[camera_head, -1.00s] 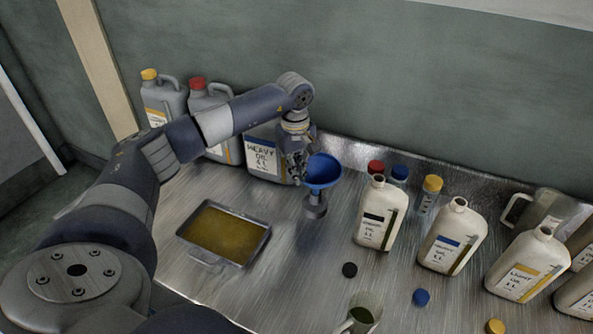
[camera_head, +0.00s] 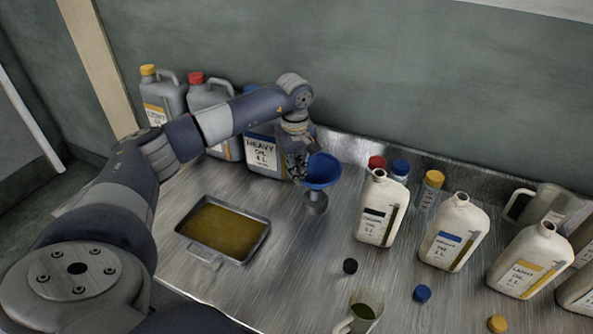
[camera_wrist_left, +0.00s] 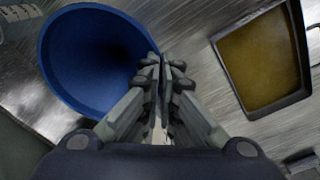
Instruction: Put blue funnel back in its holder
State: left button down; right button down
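The blue funnel (camera_head: 323,169) is at the middle of the bench, its wide mouth facing up and slightly tilted. It fills the left of the left wrist view (camera_wrist_left: 88,62). My left gripper (camera_head: 302,172) is at the funnel's left side. In the wrist view its fingers (camera_wrist_left: 164,64) are together at the funnel's rim and look shut on it. A small grey metal stand (camera_head: 316,204), apparently the holder, shows right under the funnel. The funnel's spout is hidden, so I cannot tell whether it sits inside the stand. My right gripper is not in view.
A tray of brown oil (camera_head: 222,232) lies left of the stand. Grey jugs (camera_head: 210,110) stand behind my arm. White oil bottles (camera_head: 380,212) stand close on the right. Loose caps (camera_head: 422,293) and a small beaker (camera_head: 364,309) are in front.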

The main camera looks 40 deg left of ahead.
pick_arm(q)
jog(key=c, duration=2.3)
grip_release()
jog(key=shift+f, duration=0.15)
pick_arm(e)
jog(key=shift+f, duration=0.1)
pick_arm(q)
jog(key=o, duration=0.6)
jog(key=r, duration=1.2)
jog(key=shift+s+d, duration=0.1)
jog(key=shift+s, duration=0.2)
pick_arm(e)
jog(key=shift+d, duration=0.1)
